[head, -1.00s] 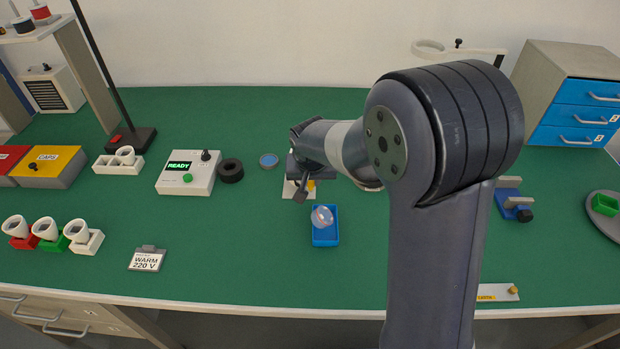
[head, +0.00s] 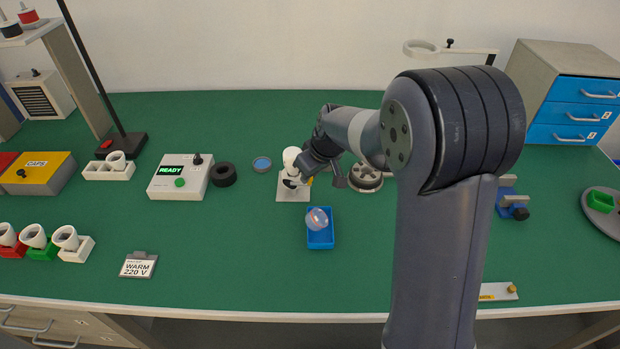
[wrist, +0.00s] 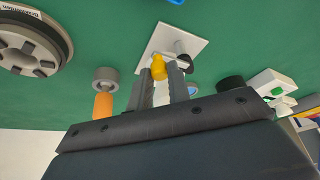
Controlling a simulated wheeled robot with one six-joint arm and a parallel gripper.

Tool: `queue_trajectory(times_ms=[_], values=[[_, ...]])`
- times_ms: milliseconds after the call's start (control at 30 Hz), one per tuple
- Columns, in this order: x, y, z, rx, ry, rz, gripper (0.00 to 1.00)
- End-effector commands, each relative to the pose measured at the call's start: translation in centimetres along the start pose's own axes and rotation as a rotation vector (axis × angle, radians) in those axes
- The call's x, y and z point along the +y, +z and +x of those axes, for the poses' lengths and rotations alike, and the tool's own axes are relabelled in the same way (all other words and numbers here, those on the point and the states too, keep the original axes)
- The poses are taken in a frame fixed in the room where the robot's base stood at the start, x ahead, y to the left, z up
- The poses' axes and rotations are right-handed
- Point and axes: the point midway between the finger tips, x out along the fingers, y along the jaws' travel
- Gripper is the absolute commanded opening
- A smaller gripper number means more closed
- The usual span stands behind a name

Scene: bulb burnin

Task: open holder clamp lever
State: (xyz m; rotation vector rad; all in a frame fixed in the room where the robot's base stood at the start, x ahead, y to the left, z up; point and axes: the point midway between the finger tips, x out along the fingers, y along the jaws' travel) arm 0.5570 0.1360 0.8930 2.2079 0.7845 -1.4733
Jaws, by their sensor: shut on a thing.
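The holder is a white base plate (head: 293,194) near the middle of the bench, with a white bulb-shaped part (head: 291,157) standing on it. Its yellow lever (wrist: 158,67) shows in the wrist view between the fingertips of my gripper (wrist: 160,82); only a small yellow bit (head: 309,181) shows in the head view. My gripper (head: 306,172) is shut on the lever at the right side of the holder. The fingers and wrist hide part of the holder, and the clamp's state cannot be made out.
A blue tray (head: 320,239) with a clear bulb (head: 317,219) lies just in front of the holder. A round grey slotted fixture (head: 365,178) stands to the right. A black ring (head: 223,174) and a READY box (head: 180,179) are to the left.

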Motion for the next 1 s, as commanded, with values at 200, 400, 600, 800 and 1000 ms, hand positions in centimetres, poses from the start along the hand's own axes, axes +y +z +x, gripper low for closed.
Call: queue_trajectory(times_ms=[200,400,600,800,1000], values=[[0.26,-0.16,0.17,0.000,-0.025,-0.058,0.00],[0.31,-0.24,0.12,0.000,-0.031,-0.077,0.00],[0.31,-0.26,0.10,-0.001,-0.032,-0.078,0.00],[0.31,-0.26,0.10,0.000,-0.031,-0.078,0.23],[0.30,-0.24,0.10,-0.001,-0.032,-0.077,0.39]])
